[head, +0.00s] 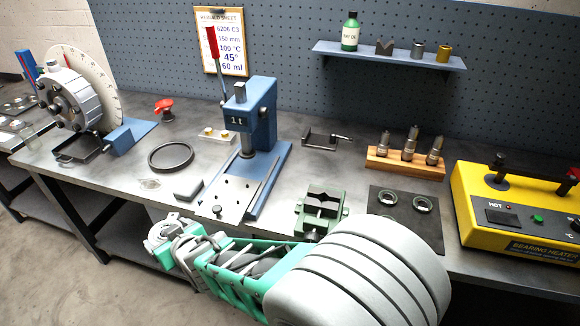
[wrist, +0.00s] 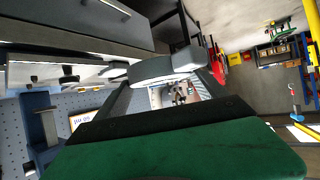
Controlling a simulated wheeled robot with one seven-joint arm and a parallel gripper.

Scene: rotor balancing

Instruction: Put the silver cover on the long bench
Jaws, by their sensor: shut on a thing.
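My gripper (head: 172,236) is at the left end of my arm, in front of the long bench (head: 130,193) and by its front edge. It is shut on a small round silver-grey piece (head: 158,231), which looks like the silver cover. Its outline is partly hidden by the fingers. The piece appears off the bench top, over the floor side of the front edge. In the wrist view, grey finger parts (wrist: 165,68) come together beyond the green gripper body, and the held piece is hard to make out.
A grey block (head: 188,189) and a dark ring (head: 171,157) lie on the bench near the gripper. A blue press (head: 262,120) stands to their right, with a green vise (head: 321,208) in front. A dial machine (head: 72,95) stands left. Bare bench shows around the ring.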

